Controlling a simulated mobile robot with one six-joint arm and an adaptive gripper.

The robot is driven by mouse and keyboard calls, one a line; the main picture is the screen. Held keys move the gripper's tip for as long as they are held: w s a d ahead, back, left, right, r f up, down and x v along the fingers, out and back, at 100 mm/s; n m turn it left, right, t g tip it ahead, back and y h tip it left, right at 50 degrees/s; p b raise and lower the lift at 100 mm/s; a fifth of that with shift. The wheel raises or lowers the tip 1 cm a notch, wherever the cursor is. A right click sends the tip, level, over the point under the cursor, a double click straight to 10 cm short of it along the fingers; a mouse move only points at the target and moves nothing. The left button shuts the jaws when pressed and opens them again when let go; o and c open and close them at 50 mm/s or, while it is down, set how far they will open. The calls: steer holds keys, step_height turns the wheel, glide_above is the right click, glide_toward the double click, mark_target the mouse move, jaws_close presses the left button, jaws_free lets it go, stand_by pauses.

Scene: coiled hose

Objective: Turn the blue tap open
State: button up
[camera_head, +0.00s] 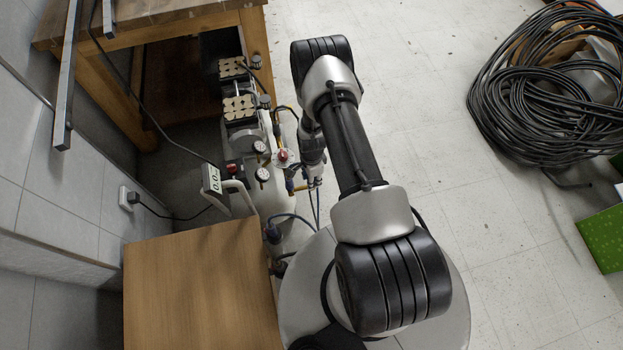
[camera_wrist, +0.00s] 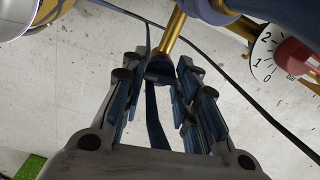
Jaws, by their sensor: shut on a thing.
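In the wrist view my gripper (camera_wrist: 159,63) has its two padded fingers on either side of a small dark blue piece at the end of a brass stem. This piece looks like the blue tap (camera_wrist: 160,71), and the fingers are shut on it. Its far part is partly hidden between the fingertips, and I cannot tell how far it is turned. In the head view my gripper (camera_head: 312,152) is beside the compressor's fittings, partly hidden by my arm. The tap cannot be made out clearly there.
A red knob (camera_wrist: 297,56) and a gauge (camera_wrist: 265,52) sit close to the right of my gripper. The compressor (camera_head: 268,190) has more gauges and thin hoses. A wooden table (camera_head: 200,285) stands in front of it. A black coiled hose (camera_head: 530,110) lies right, beyond clear floor.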

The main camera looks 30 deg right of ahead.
steer(key=shift+m, duration=0.8)
steer(key=o, duration=1.1)
steer(key=shift+c, duration=0.2)
step_height(320, 180, up, 12)
